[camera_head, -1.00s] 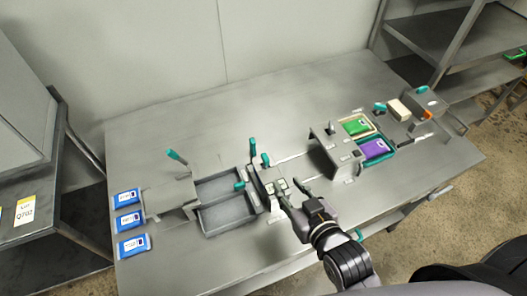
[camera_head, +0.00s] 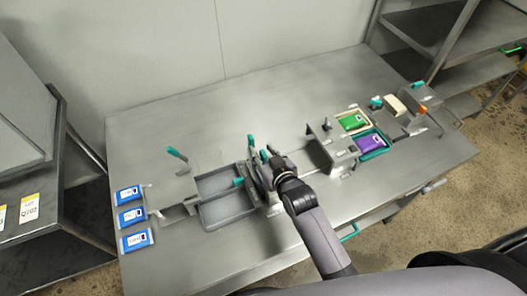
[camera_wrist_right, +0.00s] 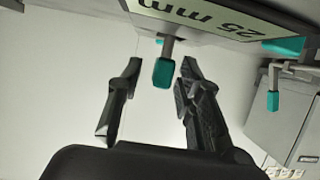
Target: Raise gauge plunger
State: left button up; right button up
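In the right wrist view a teal knob (camera_wrist_right: 163,74) on a short grey stem sticks out from a plate marked "25 mm" (camera_wrist_right: 215,14). My right gripper (camera_wrist_right: 160,66) is open, with one fingertip on each side of the knob and visible gaps to it. In the head view my right gripper (camera_head: 272,160) is over the gauge fixture (camera_head: 258,184) in the middle of the table and hides part of it. Teal handles (camera_head: 250,142) stand at the fixture. My left gripper is not in view.
Two grey trays (camera_head: 228,207) lie left of the fixture, with blue pouches (camera_head: 130,217) at the table's left edge. Green (camera_head: 353,121) and purple (camera_head: 369,143) pouches lie in trays on the right. A second teal handle (camera_wrist_right: 273,101) is close right of the gripper in the wrist view.

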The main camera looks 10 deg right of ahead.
jog(key=shift+c, duration=0.3)
grip_shut()
dwell(0.6)
